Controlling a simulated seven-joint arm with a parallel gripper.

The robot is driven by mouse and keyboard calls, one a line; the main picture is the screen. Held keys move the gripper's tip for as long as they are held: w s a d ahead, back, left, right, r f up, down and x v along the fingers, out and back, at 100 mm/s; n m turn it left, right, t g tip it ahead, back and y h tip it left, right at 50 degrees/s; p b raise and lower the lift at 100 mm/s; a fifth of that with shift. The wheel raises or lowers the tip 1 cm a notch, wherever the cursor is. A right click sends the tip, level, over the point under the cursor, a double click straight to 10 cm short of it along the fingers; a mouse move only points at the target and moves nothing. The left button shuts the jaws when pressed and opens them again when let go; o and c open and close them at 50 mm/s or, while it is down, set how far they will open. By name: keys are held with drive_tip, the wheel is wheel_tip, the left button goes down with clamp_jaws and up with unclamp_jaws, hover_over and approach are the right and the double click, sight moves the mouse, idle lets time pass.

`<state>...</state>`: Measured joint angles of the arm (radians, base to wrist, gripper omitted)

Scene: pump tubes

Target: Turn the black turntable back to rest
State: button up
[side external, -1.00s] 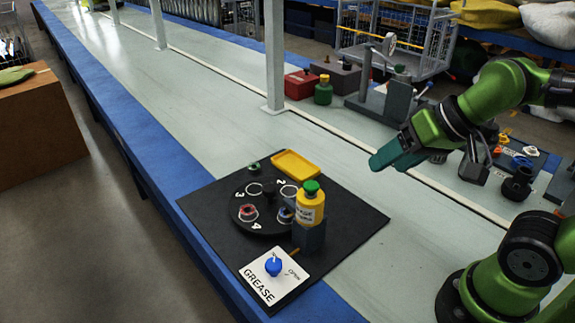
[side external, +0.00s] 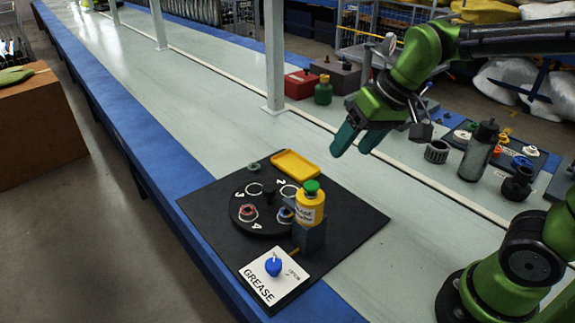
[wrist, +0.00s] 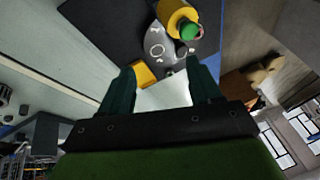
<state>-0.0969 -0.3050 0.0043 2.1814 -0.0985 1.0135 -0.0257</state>
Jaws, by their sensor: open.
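The black turntable (side external: 264,226) lies on a black mat in the side external view, with a dark knob (side external: 269,195) near its middle and numbered white-ringed spots. A red-and-white part (side external: 248,212) and a blue-and-white part (side external: 285,214) sit on it. My gripper (side external: 354,145) is open and empty, in the air behind and to the right of the turntable. Its two teal fingers point down-left and touch nothing. In the wrist view, the fingers (wrist: 160,88) are spread, and part of the turntable shows beyond them.
A yellow grease bottle (side external: 310,208) with a green cap stands in a dark holder at the turntable's right edge. A yellow tray (side external: 295,166) lies behind. A white GREASE plate (side external: 272,278) with a blue knob is in front. A grey bottle (side external: 479,152) stands at right.

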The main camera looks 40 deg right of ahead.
sight(269, 187)
drive_tip(key=shift+w+a+f+n+g+h, duration=0.5)
drive_tip(key=shift+w+a+g, duration=0.9)
drive_tip(key=shift+w, duration=2.95)
drive_tip(key=shift+w+a+f+n+g+h, duration=0.2)
drive_tip(key=shift+w+a+n+g+h, duration=0.45)
drive_tip(key=shift+w+a, duration=2.5)
drive_tip(key=f, duration=0.5)
drive_tip(key=w+d+f, duration=0.1)
drive_tip(key=f, duration=0.4)
drive_tip(key=w+d+f, duration=0.1)
drive_tip(key=f, duration=0.5)
drive_tip(key=shift+w+d, duration=0.2)
clamp_jaws()
